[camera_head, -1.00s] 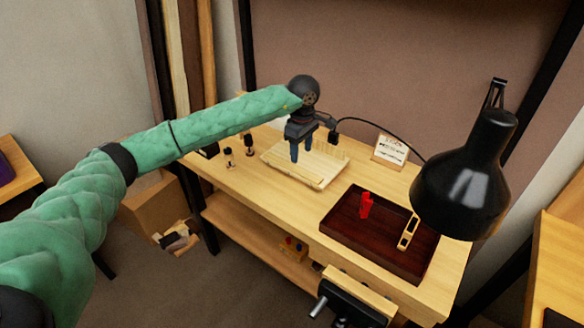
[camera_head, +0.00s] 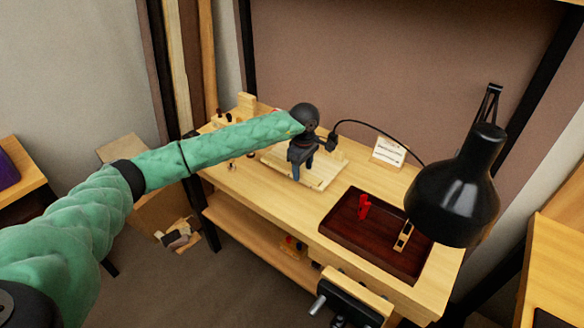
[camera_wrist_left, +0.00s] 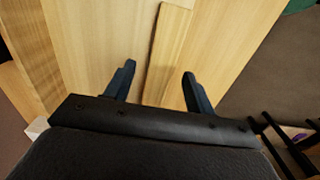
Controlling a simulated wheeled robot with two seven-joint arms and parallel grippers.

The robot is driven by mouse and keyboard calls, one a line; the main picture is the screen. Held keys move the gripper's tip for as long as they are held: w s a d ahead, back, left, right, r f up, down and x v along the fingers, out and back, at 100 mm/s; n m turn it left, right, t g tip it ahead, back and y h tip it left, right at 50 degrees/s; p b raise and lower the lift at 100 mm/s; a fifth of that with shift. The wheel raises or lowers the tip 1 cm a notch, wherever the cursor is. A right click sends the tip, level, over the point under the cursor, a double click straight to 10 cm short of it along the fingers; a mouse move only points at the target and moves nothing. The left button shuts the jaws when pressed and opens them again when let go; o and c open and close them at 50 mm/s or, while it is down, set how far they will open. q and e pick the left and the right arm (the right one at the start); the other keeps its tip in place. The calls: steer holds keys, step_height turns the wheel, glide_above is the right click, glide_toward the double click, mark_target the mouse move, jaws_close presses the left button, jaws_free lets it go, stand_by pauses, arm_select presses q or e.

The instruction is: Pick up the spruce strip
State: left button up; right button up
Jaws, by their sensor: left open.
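A pale wooden strip, which looks like the spruce strip (camera_wrist_left: 168,48), lies on a wooden surface in the left wrist view. It runs lengthwise between my fingers. My left gripper (camera_wrist_left: 159,73) is open, with one finger on each side of the strip and a gap on both sides. In the head view, my left gripper (camera_head: 302,174) points down over a pale wooden board (camera_head: 325,180) on the bench. The strip cannot be told apart there, as the gripper hides part of the board. I cannot tell the fingertips' exact height. My right gripper is not in view.
A dark tray (camera_head: 340,226) with a red clamp (camera_head: 363,207) and a small wooden tool (camera_head: 403,236) is at the bench's right. A black lamp (camera_head: 455,200) overhangs that end. A small card (camera_head: 389,152) stands at the back. The bench front (camera_head: 260,203) is clear.

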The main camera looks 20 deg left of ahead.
arm_select(q)
steer(key=shift+f, duration=0.25)
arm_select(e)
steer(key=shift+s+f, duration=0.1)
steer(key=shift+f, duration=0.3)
arm_select(q)
steer(key=c, duration=1.1)
steer(key=shift+o, duration=0.2)
steer(key=shift+r, duration=0.2)
